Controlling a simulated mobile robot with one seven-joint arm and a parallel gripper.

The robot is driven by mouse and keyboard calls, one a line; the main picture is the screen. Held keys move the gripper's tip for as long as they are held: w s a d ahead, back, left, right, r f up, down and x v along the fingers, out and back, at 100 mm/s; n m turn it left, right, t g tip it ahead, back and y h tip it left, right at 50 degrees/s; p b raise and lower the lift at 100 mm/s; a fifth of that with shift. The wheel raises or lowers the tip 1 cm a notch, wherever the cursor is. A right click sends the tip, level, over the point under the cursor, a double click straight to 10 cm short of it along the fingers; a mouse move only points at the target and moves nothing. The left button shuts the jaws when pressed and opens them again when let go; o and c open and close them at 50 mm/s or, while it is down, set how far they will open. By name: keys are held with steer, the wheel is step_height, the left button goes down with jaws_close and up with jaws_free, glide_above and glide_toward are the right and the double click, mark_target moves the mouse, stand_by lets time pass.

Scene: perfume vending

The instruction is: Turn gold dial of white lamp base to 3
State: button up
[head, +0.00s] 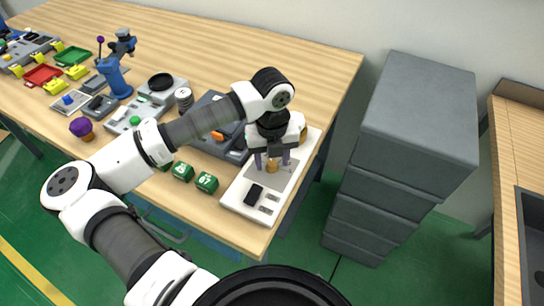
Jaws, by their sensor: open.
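The white lamp base (240,205) lies at the right end of the wooden table, with a grey panel on top. The gold dial (271,166) stands on that panel. My gripper (272,163) points down over the base, with its two grey fingers apart on either side of the dial. I cannot tell whether the fingers touch it. A black switch (254,195) sits on the front part of the base. The dial's numbers and its present setting are too small to read. My gripper body and arm hide the rear of the base.
Green numbered blocks (206,182) stand left of the base. A dark grey device (213,143) lies behind them. More devices and coloured trays (72,57) fill the table's left side. A grey drawer cabinet (405,150) stands right of the table, across a gap.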

steer(key=c, duration=1)
steer(key=shift+f+b, duration=0.1)
steer(key=shift+b, duration=0.4)
steer(key=m+b, duration=0.2)
steer(key=b, duration=0.1)
steer(key=shift+f, duration=0.2)
steer(key=m+b, duration=0.2)
steer(key=b, duration=0.2)
steer(key=shift+m, duration=0.3)
steer(key=m+b, duration=0.3)
steer(key=b, duration=0.1)
steer(key=shift+r+m, duration=0.1)
steer(key=shift+m, duration=0.2)
steer(key=shift+r+m+b, duration=0.25)
steer(key=shift+m+b, duration=1.2)
steer(key=shift+m, duration=0.35)
